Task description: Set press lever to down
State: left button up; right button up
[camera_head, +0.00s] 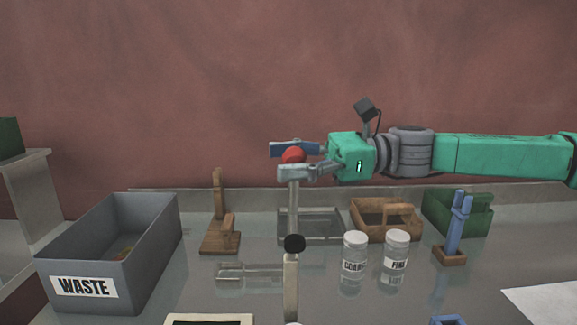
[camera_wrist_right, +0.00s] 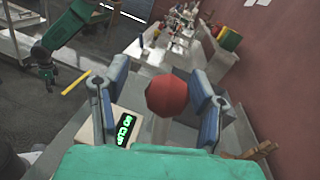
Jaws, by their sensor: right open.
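The press lever shows as a red ball knob (camera_head: 293,156) on top of a pale upright post (camera_head: 293,205) in the head view. My right gripper (camera_head: 291,161) reaches in from the right at knob height. Its two fingers are open, one on the far side of the knob and one on the near side. In the right wrist view the red knob (camera_wrist_right: 166,95) sits between the spread fingers, with a visible gap on each side. The lever's lower end is partly hidden behind a black-knobbed post (camera_head: 294,244). My left gripper cannot be made out.
A grey waste bin (camera_head: 150,245) stands at left, beside a wooden stand (camera_head: 219,235). Two labelled jars (camera_head: 355,253) (camera_head: 396,250), a wooden box (camera_head: 370,233), a green box (camera_head: 470,215) and a blue-pegged stand (camera_head: 453,250) stand at right.

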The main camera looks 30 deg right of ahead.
jog(key=shift+w+a, duration=0.15)
jog(key=shift+a, duration=0.3)
jog(key=d, duration=0.3)
jog(key=shift+d+f, duration=0.2)
jog(key=shift+d, duration=0.15)
jog(key=c, duration=0.3)
jog(key=shift+d+f, duration=0.1)
jog(key=shift+d, duration=0.2)
jog(key=c, duration=0.8)
jog(key=shift+a, duration=0.1)
grip_shut()
jog(key=shift+s+a+r, duration=0.2)
jog(key=shift+s, duration=0.05)
jog(key=shift+a, duration=0.25)
pick_arm(q)
jog(key=shift+s+d+r, duration=0.1)
jog(key=shift+d, duration=0.45)
pick_arm(e)
jog(key=shift+w+a, duration=0.15)
jog(key=shift+a, duration=0.15)
